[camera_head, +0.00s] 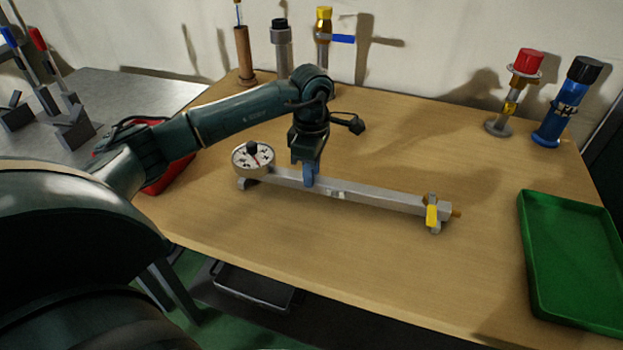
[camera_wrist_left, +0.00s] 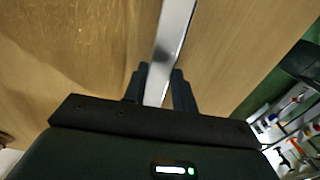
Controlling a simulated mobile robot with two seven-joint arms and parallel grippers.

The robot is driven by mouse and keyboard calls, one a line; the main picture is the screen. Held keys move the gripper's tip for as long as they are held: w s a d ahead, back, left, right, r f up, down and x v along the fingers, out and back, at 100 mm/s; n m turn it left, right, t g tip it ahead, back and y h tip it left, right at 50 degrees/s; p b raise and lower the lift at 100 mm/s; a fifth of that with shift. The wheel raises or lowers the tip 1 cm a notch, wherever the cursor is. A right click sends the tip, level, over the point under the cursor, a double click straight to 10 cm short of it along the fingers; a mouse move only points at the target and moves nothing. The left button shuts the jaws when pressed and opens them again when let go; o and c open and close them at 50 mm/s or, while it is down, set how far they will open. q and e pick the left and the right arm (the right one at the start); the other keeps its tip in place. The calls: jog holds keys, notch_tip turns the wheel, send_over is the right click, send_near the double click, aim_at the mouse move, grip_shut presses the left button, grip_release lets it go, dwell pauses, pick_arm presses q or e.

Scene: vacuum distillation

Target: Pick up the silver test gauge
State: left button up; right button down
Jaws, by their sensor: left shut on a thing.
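The silver test gauge (camera_head: 385,200) is a long metal bar with a round white dial (camera_head: 254,158) at its left end and a yellow-handled valve (camera_head: 432,213) at its right end. It lies along the wooden table or very close above it; I cannot tell if it is lifted. My left gripper (camera_head: 311,178) reaches down over the bar, right of the dial, with its blue fingers shut on it. In the left wrist view the bar (camera_wrist_left: 173,40) runs between the two dark fingers (camera_wrist_left: 160,88). My right gripper is not in view.
A green tray (camera_head: 529,225) sits at the table's right edge. Several fittings stand along the back, including a blue cylinder (camera_head: 563,110), a red-capped valve (camera_head: 525,62) and a yellow-topped valve (camera_head: 323,25). A red object (camera_head: 172,178) lies behind my left arm. The wooden table's (camera_head: 400,270) front is clear.

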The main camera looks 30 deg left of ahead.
pick_arm(q)
grip_shut()
jog(key=shift+r, duration=0.2)
